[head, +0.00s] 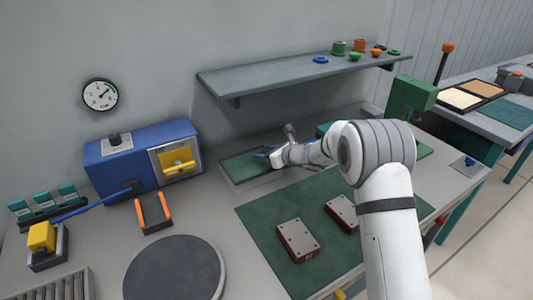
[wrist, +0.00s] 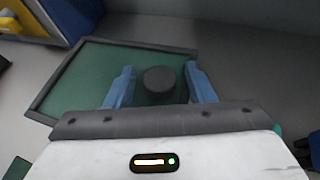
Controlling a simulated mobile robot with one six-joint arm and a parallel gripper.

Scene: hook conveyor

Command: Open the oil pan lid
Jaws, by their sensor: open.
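A flat green panel in a grey frame, which looks like the oil pan with its lid, lies on the bench by the back wall in the head view (head: 240,165). In the wrist view the green panel (wrist: 85,78) fills the middle left, with a dark round knob (wrist: 159,80) on it. My gripper (wrist: 159,78) is open, with one blue finger on each side of the knob and a visible gap at each side. It also shows over the pan's right part in the head view (head: 262,157). Whether the fingertips touch the panel I cannot tell.
A blue box (head: 120,165) with a yellow handle stands left of the pan. A grey shelf (head: 300,78) with small parts hangs above. Two red-sided metal blocks lie on a green mat (head: 265,225) in front. A dark round disc (head: 175,272) is at front left.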

